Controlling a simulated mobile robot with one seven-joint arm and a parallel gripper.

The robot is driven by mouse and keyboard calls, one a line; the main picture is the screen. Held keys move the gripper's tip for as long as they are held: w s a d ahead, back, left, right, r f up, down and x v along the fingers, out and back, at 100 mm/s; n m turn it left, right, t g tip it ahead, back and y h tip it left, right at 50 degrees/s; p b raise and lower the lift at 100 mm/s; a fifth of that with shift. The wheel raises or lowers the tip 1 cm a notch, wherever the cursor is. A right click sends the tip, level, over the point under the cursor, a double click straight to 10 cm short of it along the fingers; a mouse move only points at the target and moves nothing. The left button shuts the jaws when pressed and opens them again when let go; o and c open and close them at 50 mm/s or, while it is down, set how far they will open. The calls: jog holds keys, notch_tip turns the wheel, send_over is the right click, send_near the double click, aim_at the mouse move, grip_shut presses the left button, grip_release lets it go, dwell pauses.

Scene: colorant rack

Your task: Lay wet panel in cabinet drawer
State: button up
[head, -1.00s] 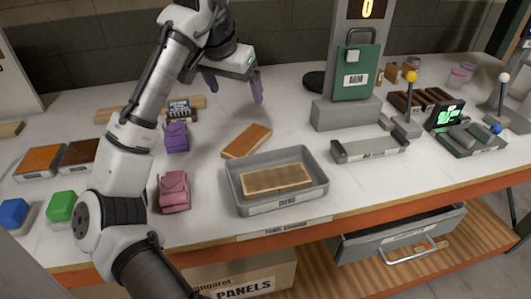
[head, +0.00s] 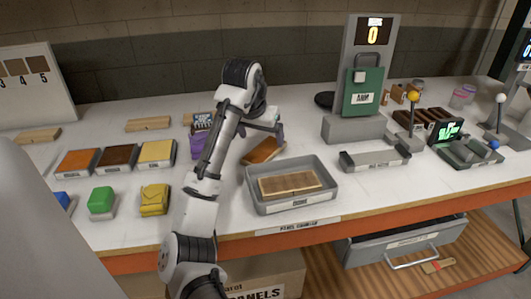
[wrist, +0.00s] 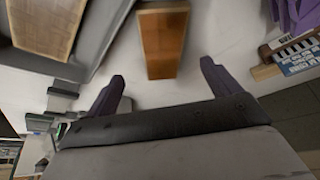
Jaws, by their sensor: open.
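A reddish-brown panel (head: 263,150) lies on the white counter behind the grey tray. It also shows in the wrist view (wrist: 163,40), ahead of my fingertips and roughly between them. My gripper (head: 264,133) is open and empty, close to this panel. A lighter wooden panel (head: 290,183) lies in the grey tray (head: 291,206); part of it shows in the wrist view (wrist: 45,22). I cannot tell by sight which panel is wet. The grey drawer (head: 408,241) with a metal handle is below the counter at right; its inside is mostly hidden.
A purple pouch (head: 197,146) stands partly hidden by my arm. A yellow pouch (head: 154,200) and green block (head: 102,201) are at front left. A grey post machine (head: 357,125) and low grey fixture (head: 374,158) stand right of the tray.

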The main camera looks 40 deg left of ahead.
aim_at(264, 150)
jog(key=shift+a+p+x, duration=0.2)
jog(key=shift+p+x, duration=0.65)
jog(key=shift+x, duration=2.5)
jog(key=c, duration=1.2)
jog(key=shift+r, duration=0.1)
